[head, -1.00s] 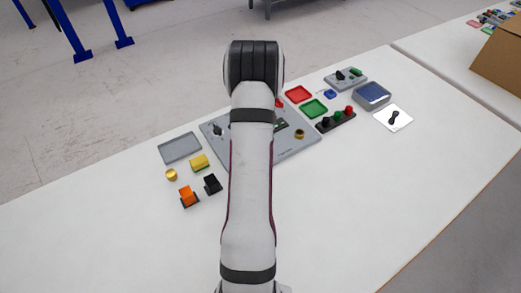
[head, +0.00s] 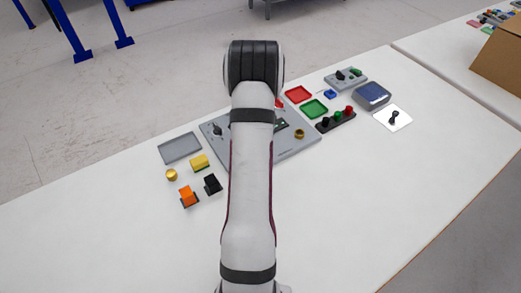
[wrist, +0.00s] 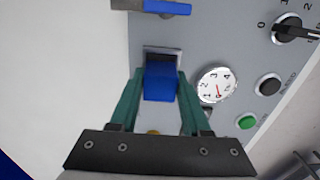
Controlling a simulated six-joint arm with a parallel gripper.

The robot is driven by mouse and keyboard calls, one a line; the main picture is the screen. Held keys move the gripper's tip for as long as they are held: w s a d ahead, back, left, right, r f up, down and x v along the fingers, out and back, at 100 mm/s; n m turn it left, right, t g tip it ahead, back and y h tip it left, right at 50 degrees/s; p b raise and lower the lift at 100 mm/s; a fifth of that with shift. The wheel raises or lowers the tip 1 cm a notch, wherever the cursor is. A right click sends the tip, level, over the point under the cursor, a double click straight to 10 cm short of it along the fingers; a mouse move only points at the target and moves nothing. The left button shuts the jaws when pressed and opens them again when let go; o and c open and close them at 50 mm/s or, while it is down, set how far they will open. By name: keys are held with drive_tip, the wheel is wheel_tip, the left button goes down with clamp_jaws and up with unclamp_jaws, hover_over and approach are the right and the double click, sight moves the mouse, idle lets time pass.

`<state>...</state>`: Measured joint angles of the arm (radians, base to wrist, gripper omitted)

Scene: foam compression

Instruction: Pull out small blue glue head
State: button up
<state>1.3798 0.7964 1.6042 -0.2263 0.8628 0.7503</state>
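In the wrist view, a small blue block (wrist: 160,82), which looks like the glue head, stands at a square grey-rimmed socket (wrist: 162,50) in the grey panel. The two teal fingers of my gripper (wrist: 161,85) are on its left and right sides, very close to it. I cannot tell whether they touch or grip it. In the head view my own arm hides the gripper and this block.
On the grey panel (head: 300,149), a white dial (wrist: 217,84), a green button (wrist: 246,122), a black button (wrist: 268,84) and a black knob (wrist: 290,29) lie right of the gripper. Another blue-and-grey piece (wrist: 166,8) is at the top.

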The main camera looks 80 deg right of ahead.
clamp_jaws()
drive_tip(key=shift+r, duration=3)
